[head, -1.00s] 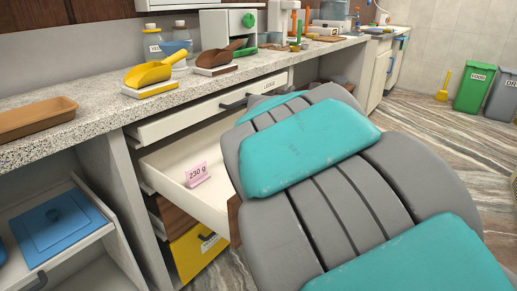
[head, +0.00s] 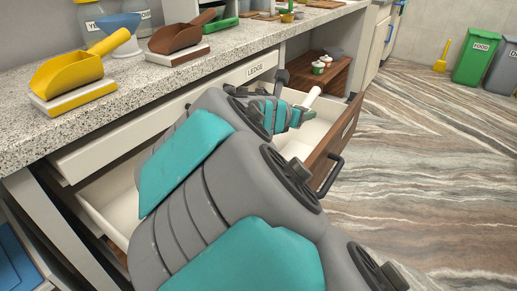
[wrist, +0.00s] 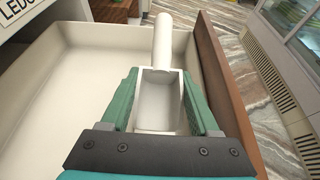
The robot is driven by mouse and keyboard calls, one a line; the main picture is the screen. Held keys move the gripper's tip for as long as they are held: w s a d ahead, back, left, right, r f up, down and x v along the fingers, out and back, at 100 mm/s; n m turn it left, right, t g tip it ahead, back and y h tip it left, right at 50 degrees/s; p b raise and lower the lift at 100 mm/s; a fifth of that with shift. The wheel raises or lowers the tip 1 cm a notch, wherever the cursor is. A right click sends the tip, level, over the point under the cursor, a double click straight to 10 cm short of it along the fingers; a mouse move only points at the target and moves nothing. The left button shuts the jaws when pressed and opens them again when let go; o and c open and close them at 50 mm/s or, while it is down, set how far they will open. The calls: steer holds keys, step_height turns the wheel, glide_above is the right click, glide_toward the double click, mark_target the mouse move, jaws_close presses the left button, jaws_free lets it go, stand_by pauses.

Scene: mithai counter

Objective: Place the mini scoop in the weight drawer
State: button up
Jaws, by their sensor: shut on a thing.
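The mini scoop is white, with a boxy bowl (wrist: 158,100) and a round handle (wrist: 162,38) pointing away in the wrist view. Its handle also shows in the head view (head: 311,97). My gripper (wrist: 160,82) is shut on the scoop's bowl, one green finger on each side. In the head view my gripper (head: 284,114) is over the open weight drawer (head: 322,131), which has a cream inside and a brown wooden front. The scoop lies within the drawer's outline; its height above the floor is hard to tell. My arm hides the drawer's middle.
The shut drawer labelled LEDGE (head: 256,69) lies just above, under the speckled counter (head: 130,110). A yellow scoop (head: 70,80) and a brown scoop (head: 183,35) rest on the counter. A wooden shelf (head: 333,80) with small jars is beyond.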

mark_target(296, 152)
step_height(296, 152, down, 9)
steer(key=shift+s+d+f+b, duration=0.1)
steer(key=shift+b, duration=0.3)
steer(key=shift+f, duration=0.25)
steer(key=shift+f, duration=0.35)
steer(key=o, duration=1.4)
steer(key=shift+c, duration=0.2)
